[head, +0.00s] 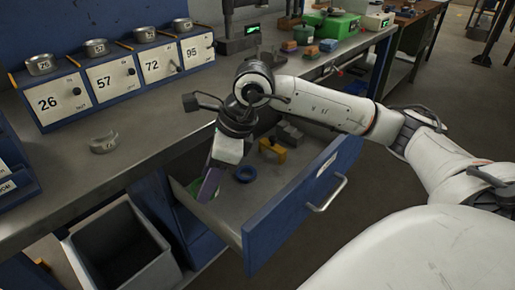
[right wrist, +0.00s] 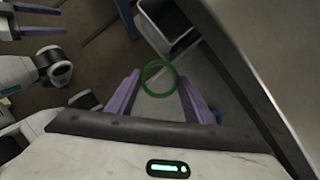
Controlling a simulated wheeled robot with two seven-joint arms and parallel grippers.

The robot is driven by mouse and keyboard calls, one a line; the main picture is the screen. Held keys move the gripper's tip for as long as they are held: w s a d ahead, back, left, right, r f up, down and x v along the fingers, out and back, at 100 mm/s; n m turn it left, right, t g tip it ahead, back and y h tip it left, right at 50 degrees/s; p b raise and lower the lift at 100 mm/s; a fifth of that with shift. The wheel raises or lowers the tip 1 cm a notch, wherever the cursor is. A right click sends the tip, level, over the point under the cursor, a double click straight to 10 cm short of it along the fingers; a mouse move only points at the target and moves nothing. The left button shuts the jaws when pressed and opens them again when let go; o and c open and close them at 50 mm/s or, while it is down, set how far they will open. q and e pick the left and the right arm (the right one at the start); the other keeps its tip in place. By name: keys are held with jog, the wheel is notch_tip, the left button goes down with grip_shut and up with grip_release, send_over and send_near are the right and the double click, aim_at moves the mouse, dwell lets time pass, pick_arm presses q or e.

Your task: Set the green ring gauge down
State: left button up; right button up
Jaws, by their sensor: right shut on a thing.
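The green ring gauge (right wrist: 160,95) is between the two purple fingers of my right gripper (right wrist: 160,92) in the right wrist view, and they are shut on it. In the head view my right gripper (head: 207,187) points down into the open drawer (head: 222,212), near its left end. Only a green sliver of the ring (head: 196,186) shows there, beside the finger; I cannot tell whether it touches the drawer floor.
A blue ring (head: 245,174) lies close to the right of my gripper in the drawer. A yellow block (head: 272,151) and grey blocks (head: 290,133) lie farther back. A grey bin (head: 122,250) stands below left. A silver ring (head: 103,143) lies on the bench (head: 150,125) before numbered boxes.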

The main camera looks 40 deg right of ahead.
jog(key=w+d+f+m+t+h+b, duration=0.2)
jog(key=w+d+m+h+b, duration=0.15)
jog(key=m, duration=0.55)
jog(key=m+b, duration=0.1)
jog(key=m, duration=0.1)
send_over(223, 200)
jog(key=s, duration=0.2)
jog(key=shift+h, duration=0.35)
jog(key=f, duration=0.6)
jog(key=shift+w+a+f, duration=0.1)
jog(key=shift+w, duration=0.1)
notch_tip(223, 200, down, 4)
jog(key=shift+r+b, duration=0.1)
jog(key=shift+b, duration=0.4)
pick_arm(q)
jog(key=f, duration=0.3)
jog(key=shift+w+d, duration=0.15)
jog(key=shift+d, duration=0.2)
pick_arm(e)
jog(key=o, duration=1.2)
